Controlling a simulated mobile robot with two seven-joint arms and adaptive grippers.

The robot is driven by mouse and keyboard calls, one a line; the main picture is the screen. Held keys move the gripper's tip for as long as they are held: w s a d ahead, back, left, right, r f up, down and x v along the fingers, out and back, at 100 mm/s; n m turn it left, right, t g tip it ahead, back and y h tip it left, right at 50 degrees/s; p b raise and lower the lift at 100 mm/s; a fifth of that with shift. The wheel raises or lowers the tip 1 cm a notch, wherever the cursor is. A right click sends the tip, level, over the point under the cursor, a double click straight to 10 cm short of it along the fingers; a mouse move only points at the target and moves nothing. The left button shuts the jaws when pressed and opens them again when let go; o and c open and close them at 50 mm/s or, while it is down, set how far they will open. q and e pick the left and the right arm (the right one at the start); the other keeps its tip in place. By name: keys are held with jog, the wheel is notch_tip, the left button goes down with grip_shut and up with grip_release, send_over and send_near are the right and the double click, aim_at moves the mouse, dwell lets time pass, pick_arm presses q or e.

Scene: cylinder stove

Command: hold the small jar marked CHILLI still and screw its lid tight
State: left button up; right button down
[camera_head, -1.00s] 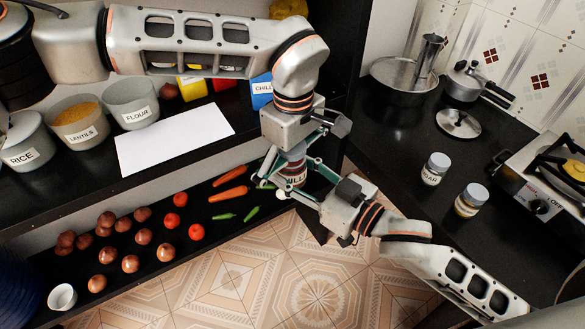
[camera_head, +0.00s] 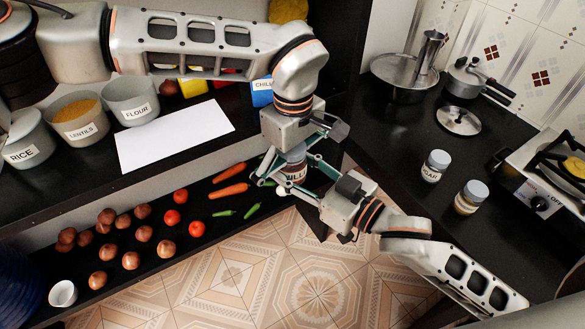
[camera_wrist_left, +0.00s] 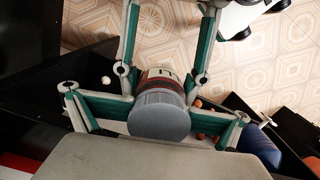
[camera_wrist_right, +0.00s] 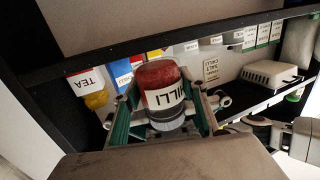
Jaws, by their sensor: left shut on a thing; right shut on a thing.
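The small CHILLI jar (camera_head: 296,172) has a red body, a white label and a grey lid (camera_wrist_left: 160,116). It is upright in mid-air beside the dark shelf, and its body also shows in the right wrist view (camera_wrist_right: 160,75). My left gripper (camera_head: 294,151) comes from above and is shut on the lid. My right gripper (camera_head: 297,178) comes from the lower right and is shut on the jar body below the lid. The green-grey fingers of the two grippers are close together around the jar and hide part of it. How tight the lid sits cannot be told.
Vegetables lie on the lower shelf (camera_head: 160,270). Pots marked RICE, LENTILS and FLOUR (camera_head: 132,100) and a white sheet (camera_head: 175,136) are on the upper one. At right, two jars (camera_head: 435,166) stand on the black counter near the stove (camera_head: 550,185).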

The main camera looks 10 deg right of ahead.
aim_at(291, 157)
pick_arm(q)
jog(key=m, duration=0.5)
jog(key=shift+a+m, duration=0.1)
jog(key=shift+m, duration=0.3)
jog(key=o, duration=1)
jog(key=shift+c, duration=0.2)
jog(key=shift+o, duration=1)
jog(key=shift+r, duration=2.25)
